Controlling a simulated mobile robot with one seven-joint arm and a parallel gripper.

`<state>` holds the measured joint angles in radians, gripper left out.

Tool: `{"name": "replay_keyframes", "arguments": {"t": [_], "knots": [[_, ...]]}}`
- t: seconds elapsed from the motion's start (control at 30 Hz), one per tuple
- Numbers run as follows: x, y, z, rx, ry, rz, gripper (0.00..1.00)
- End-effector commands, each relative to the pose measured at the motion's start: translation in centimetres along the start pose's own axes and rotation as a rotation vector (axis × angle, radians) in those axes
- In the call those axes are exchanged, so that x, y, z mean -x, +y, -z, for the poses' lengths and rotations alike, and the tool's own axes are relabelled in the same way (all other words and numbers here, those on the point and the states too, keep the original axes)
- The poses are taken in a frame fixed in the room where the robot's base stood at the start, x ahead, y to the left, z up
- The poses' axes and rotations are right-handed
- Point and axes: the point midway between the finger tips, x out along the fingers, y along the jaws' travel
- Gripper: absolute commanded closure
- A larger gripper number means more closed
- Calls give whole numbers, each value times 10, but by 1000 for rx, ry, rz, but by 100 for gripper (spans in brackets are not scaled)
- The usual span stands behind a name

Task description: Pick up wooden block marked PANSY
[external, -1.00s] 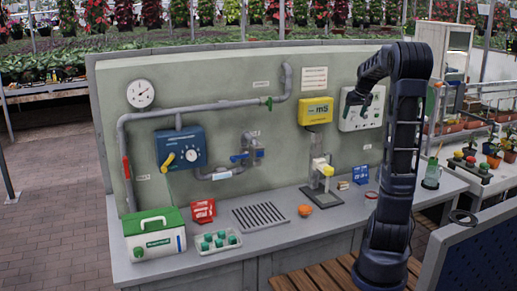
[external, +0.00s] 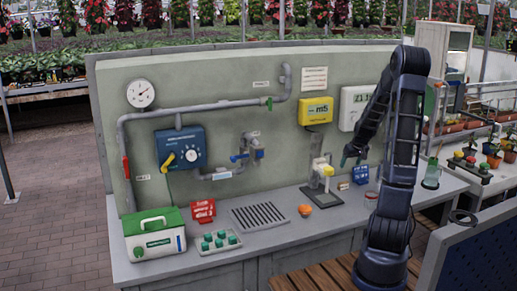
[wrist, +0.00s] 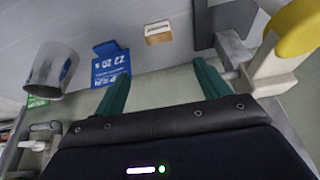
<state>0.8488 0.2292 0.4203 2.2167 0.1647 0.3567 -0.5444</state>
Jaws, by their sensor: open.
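A small wooden block (wrist: 158,33) with a pale label lies on the grey bench top in the wrist view. Its lettering is too small to read. In the external view the block (external: 343,186) sits on the bench left of a blue sign. My gripper (wrist: 160,58) is open and empty, with its two green fingers apart and the block showing just beyond and between the tips. In the external view my gripper (external: 347,158) points down above the bench, near the block and the blue sign.
The blue sign (wrist: 110,66) stands close beside the block, with a clear cup (wrist: 52,70) beyond it. A stand with a yellow-topped part (external: 325,170) rises on the block's other side.

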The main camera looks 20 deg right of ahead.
Motion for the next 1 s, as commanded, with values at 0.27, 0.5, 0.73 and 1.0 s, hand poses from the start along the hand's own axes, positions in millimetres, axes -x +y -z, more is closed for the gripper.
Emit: {"name": "replay_keyframes", "arguments": {"t": [0.27,0.5,0.73,1.0], "knots": [[-36,-1,-13,1,0,1,25],[-65,-1,-13,1,-2,2,25],[-86,0,-13,1,-1,0,25],[-102,-2,-11,2,-1,2,25]]}}
